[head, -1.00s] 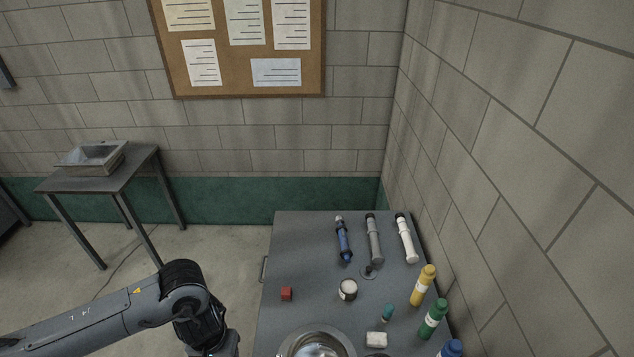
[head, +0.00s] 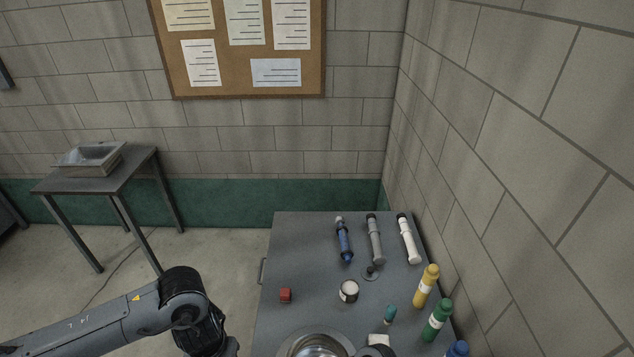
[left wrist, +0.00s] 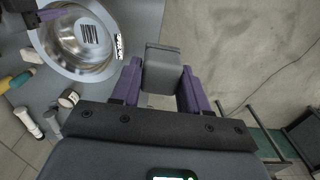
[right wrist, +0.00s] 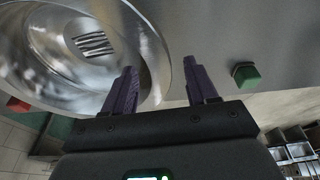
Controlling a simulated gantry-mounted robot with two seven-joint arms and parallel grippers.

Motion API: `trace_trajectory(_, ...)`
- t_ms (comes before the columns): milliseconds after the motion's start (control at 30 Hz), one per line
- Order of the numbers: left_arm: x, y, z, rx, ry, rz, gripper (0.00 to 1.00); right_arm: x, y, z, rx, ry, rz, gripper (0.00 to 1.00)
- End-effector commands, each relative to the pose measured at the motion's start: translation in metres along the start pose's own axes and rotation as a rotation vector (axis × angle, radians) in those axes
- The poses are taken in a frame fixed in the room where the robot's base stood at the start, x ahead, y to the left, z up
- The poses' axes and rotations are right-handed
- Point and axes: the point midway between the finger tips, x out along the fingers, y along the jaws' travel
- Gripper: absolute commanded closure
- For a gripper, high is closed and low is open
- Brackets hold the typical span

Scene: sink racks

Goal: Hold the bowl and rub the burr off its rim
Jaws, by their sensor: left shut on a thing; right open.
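The shiny metal bowl (head: 300,340) stands on the grey table, cut off by the bottom edge of the head view. Dark stripes mark its inside in the left wrist view (left wrist: 58,42). A black-and-white speckled patch (left wrist: 118,46) sits at its rim there; I cannot tell if it is the burr. My left gripper (left wrist: 160,75) is shut on a grey block (left wrist: 163,68), beside the bowl and apart from it. My right gripper (right wrist: 162,80) is open at the bowl rim (right wrist: 166,55), one finger over the inside and the other outside. I cannot tell if they touch.
A red block (head: 286,295), a mug (head: 348,291), a white sponge-like block (head: 378,340) and several bottles, including a yellow one (head: 426,287), stand on the table. Tube-like tools (head: 375,238) lie at the back. A green block (right wrist: 246,75) lies right of the right gripper.

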Motion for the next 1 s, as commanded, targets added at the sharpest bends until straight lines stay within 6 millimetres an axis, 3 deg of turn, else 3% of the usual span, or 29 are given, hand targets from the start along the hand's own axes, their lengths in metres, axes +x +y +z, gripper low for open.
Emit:
trace_trajectory(100, 0.016, 0.000, 0.000, 0.000, 0.001, 0.000, 0.80, 0.020, -0.001, 0.001, 0.001, 0.000, -0.001, 0.43)
trace_trajectory(300, 0.027, 0.000, 0.000, 0.000, 0.001, 0.000, 0.80, 0.036, 0.000, 0.000, -0.001, 0.001, 0.000, 0.43)
trace_trajectory(733, 0.029, 0.000, 0.000, 0.000, 0.001, 0.000, 0.80, 0.040, -0.001, 0.000, -0.001, 0.000, -0.002, 0.43)
trace_trajectory(1000, 0.029, 0.000, 0.000, 0.000, 0.001, 0.000, 0.80, 0.040, -0.001, 0.000, -0.001, 0.000, -0.002, 0.80)
